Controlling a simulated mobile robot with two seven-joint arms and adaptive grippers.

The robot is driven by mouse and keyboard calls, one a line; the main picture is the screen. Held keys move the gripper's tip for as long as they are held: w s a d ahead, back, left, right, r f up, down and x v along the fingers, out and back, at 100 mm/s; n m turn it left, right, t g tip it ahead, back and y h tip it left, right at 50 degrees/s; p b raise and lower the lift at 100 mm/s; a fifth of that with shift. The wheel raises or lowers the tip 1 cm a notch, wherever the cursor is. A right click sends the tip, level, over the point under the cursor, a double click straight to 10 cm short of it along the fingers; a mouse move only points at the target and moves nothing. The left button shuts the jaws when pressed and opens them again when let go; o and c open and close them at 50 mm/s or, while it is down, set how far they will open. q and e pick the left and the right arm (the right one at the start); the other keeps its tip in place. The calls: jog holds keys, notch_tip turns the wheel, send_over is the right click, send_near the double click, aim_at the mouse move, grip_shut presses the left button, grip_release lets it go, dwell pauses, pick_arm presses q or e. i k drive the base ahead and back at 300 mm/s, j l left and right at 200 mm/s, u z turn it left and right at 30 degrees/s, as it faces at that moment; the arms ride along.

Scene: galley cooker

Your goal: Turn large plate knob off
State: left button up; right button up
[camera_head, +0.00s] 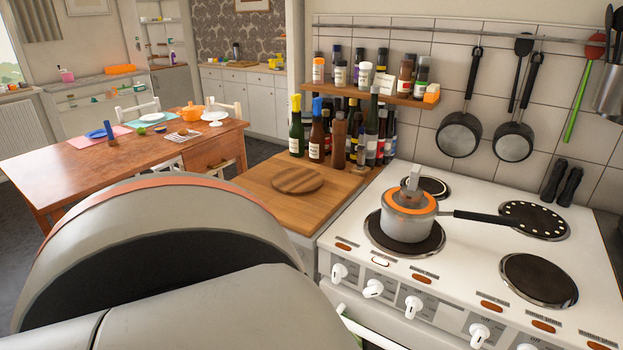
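A white cooker (460,265) stands at the right with a row of white knobs along its front edge. Knobs show at the left (338,272), beside it (373,288), further right (412,307) and near the bottom edge (478,335). Their labels are too small to read, so I cannot tell which is the large plate knob or how it is set. A lidded pot (407,222) with an orange top sits on the front left plate (376,240), its black handle pointing right. Neither gripper is in view; a large arm link of mine fills the lower left.
A wooden counter (262,180) with a round board (297,180) adjoins the cooker's left side. Bottles stand behind it below a spice shelf (405,98). Pans (459,135) hang on the tiled wall. A laid dining table (60,180) stands further left.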

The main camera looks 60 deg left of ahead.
aim_at(375, 287)
jog(key=u, duration=1.45)
